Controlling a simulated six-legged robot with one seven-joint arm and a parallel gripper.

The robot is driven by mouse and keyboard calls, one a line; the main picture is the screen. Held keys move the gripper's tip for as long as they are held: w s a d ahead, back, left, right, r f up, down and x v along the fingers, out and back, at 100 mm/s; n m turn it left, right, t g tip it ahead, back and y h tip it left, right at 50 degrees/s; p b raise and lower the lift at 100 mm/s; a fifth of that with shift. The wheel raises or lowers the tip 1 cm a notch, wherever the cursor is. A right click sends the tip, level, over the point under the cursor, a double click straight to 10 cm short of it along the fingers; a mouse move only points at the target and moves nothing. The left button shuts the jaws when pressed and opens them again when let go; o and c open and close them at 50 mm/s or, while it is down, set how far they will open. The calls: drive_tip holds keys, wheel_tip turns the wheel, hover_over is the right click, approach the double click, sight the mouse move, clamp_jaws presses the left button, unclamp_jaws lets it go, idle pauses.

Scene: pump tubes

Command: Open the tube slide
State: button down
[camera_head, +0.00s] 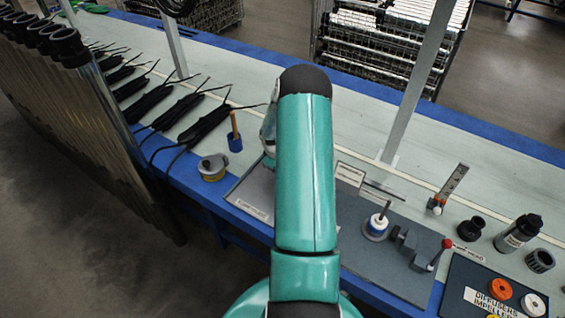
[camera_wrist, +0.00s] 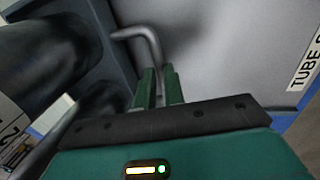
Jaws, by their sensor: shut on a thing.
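In the wrist view, my gripper (camera_wrist: 159,88) has its two green fingers close together on the lower end of a bent metal handle (camera_wrist: 150,40). The handle is a thin grey rod, and its upper end turns left towards a dark frame (camera_wrist: 118,50). A light grey panel (camera_wrist: 225,50) lies behind the handle. A white label reading "TUBE S" (camera_wrist: 307,62), cut off by the picture edge, is at the right. In the head view, my arm hides the gripper and handle.
Dark cylinders (camera_wrist: 40,50) stand close at the left in the wrist view. In the head view, several upright tubes (camera_head: 75,120) line the left bench edge. Black cabled parts (camera_head: 205,122) lie on the bench. A fixture board (camera_head: 400,275) with a red-knobbed lever (camera_head: 446,244) is at the right.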

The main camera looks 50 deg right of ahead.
drive_tip(key=a, duration=0.8)
drive_tip(key=s+a, duration=0.1)
drive_tip(key=a, duration=0.3)
drive_tip(key=shift+a, duration=0.1)
drive_tip(key=c, duration=1.5)
unclamp_jaws()
drive_tip(key=shift+r, duration=0.1)
drive_tip(key=shift+s+a+r, duration=0.1)
drive_tip(key=shift+a+r, duration=0.3)
drive_tip(key=shift+r, duration=1.85)
drive_tip(key=shift+s+a+r, duration=0.1)
drive_tip(key=shift+a+r, duration=0.35)
drive_tip(key=shift+r, duration=1.75)
drive_tip(key=shift+a+r, duration=0.4)
drive_tip(key=shift+r, duration=1.85)
